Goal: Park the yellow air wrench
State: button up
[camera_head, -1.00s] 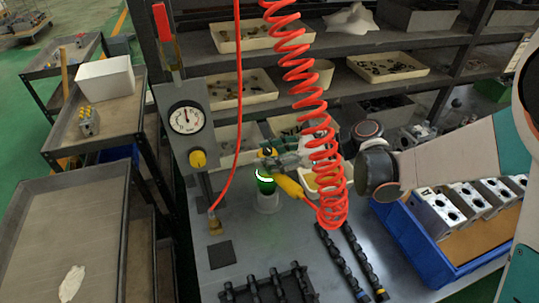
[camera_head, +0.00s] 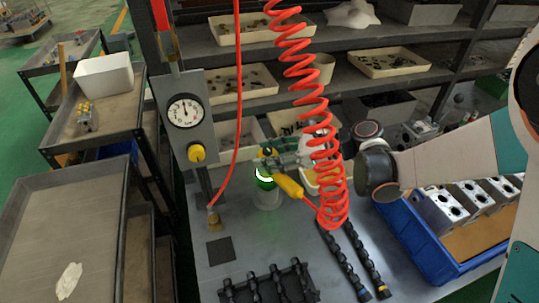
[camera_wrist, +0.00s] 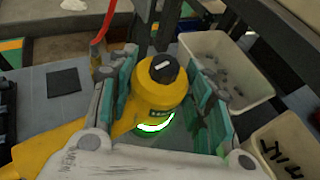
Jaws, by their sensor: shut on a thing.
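The yellow air wrench (camera_head: 288,186) is at the middle of the bench, its handle slanting down to the right toward the red coiled hose. In the wrist view its yellow body with a black cap (camera_wrist: 160,88) sits between the two green-padded fingers of my gripper (camera_wrist: 165,95), which is shut on it. My gripper also shows in the head view (camera_head: 272,158).
The red coiled hose (camera_head: 318,130) hangs in front of my gripper. A gauge panel (camera_head: 184,112) stands left. A blue crate of metal blocks (camera_head: 420,250) is right; black shafts (camera_head: 268,287) lie in front. Cream trays (camera_wrist: 222,68) are close by.

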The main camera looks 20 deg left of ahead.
jog(key=shift+f+b, duration=0.4)
jog(key=shift+f, duration=0.15)
jog(key=o, duration=1.5)
jog(key=shift+c, duration=0.2)
jog(key=v, duration=1.2)
jog(key=shift+s+d, duration=0.1)
